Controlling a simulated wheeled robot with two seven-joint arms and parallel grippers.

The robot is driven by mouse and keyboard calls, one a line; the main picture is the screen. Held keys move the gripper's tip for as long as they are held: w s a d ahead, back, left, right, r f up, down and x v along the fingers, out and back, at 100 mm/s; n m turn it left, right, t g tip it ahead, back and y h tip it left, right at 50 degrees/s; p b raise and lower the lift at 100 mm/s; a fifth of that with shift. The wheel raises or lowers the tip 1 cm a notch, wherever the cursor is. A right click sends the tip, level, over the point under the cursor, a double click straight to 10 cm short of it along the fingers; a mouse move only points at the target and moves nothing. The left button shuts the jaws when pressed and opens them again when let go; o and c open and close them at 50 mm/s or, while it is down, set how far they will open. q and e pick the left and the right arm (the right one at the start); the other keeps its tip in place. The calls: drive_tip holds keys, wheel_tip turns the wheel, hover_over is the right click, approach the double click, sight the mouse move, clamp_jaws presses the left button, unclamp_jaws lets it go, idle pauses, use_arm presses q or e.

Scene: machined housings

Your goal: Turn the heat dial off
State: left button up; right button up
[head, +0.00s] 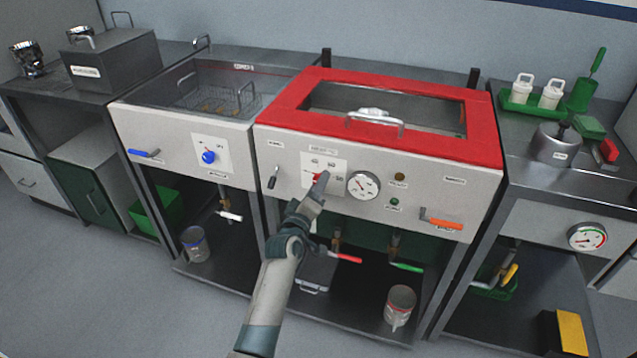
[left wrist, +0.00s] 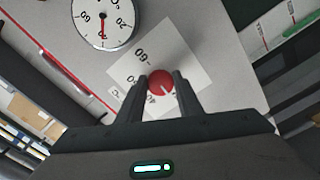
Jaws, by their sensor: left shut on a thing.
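The heat dial is a small red knob (left wrist: 160,81) on a white plate (left wrist: 185,45) printed with numbers. A pale pointer line shows on its face, toward the lower right in the left wrist view. In the head view a bit of the red dial (head: 317,177) shows at the front panel of the red-topped unit, mostly hidden by my left gripper (head: 322,180). In the left wrist view my left gripper (left wrist: 160,88) has one finger on each side of the dial and is shut on it. My right gripper is not in view.
A round gauge (head: 363,186) is just right of the dial. A black lever (head: 272,177) is to its left and an orange-handled lever (head: 441,222) farther right. The neighbouring fryer has a blue knob (head: 208,157). Red (head: 346,258) and green (head: 407,267) valve handles sit below the panel.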

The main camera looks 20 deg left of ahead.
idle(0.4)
use_arm(q)
drive_tip(key=o, duration=1)
drive_tip(key=shift+s+a+b, duration=0.15)
drive_tip(key=shift+s+b, duration=0.05)
drive_tip(key=shift+s, duration=4.15)
drive_tip(key=shift+s+a+b, duration=0.15)
drive_tip(key=shift+s, duration=4.2)
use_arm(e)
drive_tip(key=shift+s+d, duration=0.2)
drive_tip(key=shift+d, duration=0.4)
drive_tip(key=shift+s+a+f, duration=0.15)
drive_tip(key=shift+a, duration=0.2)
